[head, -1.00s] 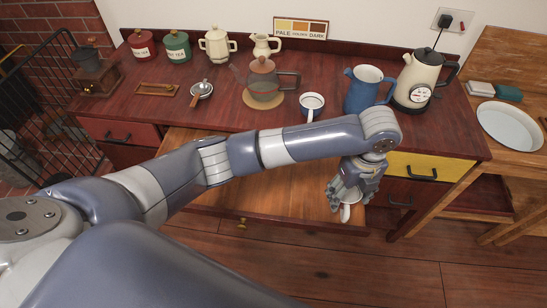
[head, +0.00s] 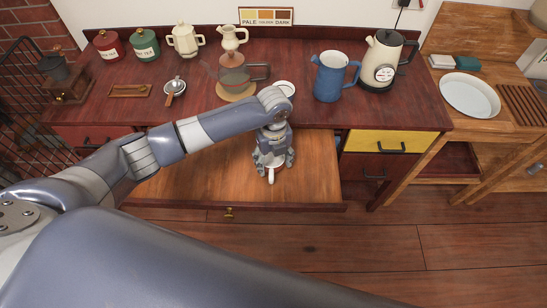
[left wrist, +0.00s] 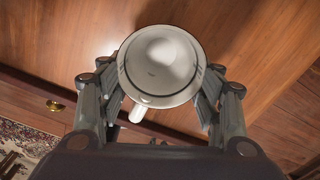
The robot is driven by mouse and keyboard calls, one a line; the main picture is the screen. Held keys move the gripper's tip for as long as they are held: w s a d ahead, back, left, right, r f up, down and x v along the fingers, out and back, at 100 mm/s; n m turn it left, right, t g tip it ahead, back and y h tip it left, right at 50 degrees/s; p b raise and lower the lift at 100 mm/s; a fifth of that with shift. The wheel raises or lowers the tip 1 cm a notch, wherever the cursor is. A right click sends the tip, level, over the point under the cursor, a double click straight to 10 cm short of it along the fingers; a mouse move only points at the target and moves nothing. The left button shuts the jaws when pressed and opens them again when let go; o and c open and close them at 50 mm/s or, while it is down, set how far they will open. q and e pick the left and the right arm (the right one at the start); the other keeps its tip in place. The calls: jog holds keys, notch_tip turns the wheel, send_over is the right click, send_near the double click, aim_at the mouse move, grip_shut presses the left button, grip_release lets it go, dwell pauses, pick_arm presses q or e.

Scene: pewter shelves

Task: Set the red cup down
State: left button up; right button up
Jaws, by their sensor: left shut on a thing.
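My left gripper (head: 272,160) points down above the open wooden drawer (head: 190,185). It is shut on a white cup (head: 270,178). In the left wrist view the fingers (left wrist: 158,115) flank the white cup (left wrist: 160,62). Its round mouth faces the camera, its inside looks empty, and its handle points toward the lower left. A thin dark ring runs below its rim. The fingers hide much of it in the head view, and I cannot tell whether its base touches the drawer floor. I see no red cup. My right gripper is not in view.
A glass pot (head: 233,75), blue jug (head: 329,78) and cream kettle (head: 384,62) stand nearby. The drawer floor left of my gripper is bare. A white tray (head: 469,96) lies on the right-hand table.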

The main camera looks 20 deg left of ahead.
pick_arm(q)
jog(key=shift+f, duration=0.2)
jog(key=shift+w+f, duration=0.1)
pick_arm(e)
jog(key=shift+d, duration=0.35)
pick_arm(q)
jog(key=shift+f, duration=0.15)
jog(key=o, duration=1.2)
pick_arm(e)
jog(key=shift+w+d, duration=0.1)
pick_arm(q)
notch_tip(320, 180, up, 12)
jog(key=shift+r+b, duration=0.2)
jog(key=shift+b, duration=0.8)
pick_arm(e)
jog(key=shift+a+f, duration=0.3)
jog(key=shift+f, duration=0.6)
